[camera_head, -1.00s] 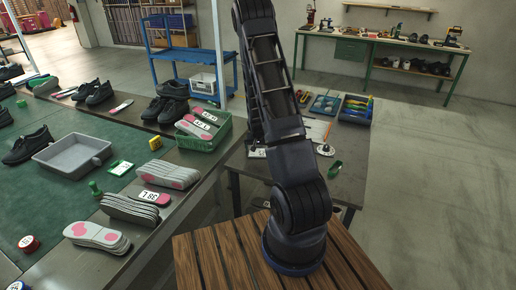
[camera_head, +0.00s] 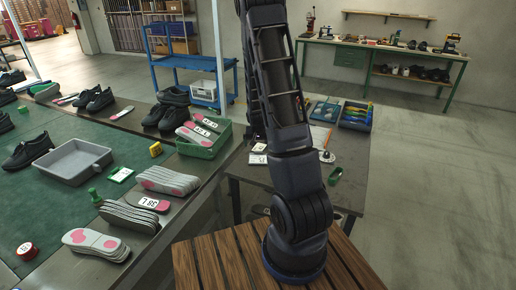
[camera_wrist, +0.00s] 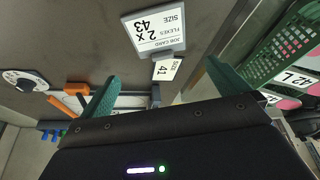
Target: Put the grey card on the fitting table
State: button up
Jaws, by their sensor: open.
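In the head view my arm hides the gripper. Two small white cards (camera_head: 257,159) lie left of my arm on a dark table (camera_head: 350,195); whether this is the fitting table I cannot tell.
A green basket (camera_head: 205,150) holding labelled insoles stands on the bench left of the table; it shows at right in the wrist view (camera_wrist: 262,50). Blue trays (camera_head: 355,115) and an orange-handled tool (camera_wrist: 77,89) are on the table. The right floor (camera_head: 440,200) is clear.

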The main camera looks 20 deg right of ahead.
jog(key=s+a+r+n+y, duration=0.15)
jog(key=s+r, duration=0.25)
jog(key=r, duration=0.4)
jog(key=s+a+r, duration=0.3)
jog(key=s+r, duration=0.1)
jog(key=r, duration=0.4)
jog(key=s+a+r+n, duration=0.1)
jog(key=s+a+r, duration=0.1)
jog(key=s+r, duration=0.4)
jog(key=s+a+r+n, duration=0.1)
jog(key=s+r, duration=0.5)
jog(key=s, duration=0.4)
jog(key=s+a+r+n, duration=0.1)
jog(key=s+a+r, duration=0.1)
jog(key=s+r, duration=0.4)
jog(key=s, duration=0.3)
jog(key=shift+s+a+r, duration=0.15)
jog(key=shift+s+a, duration=0.1)
jog(key=shift+s, duration=0.1)
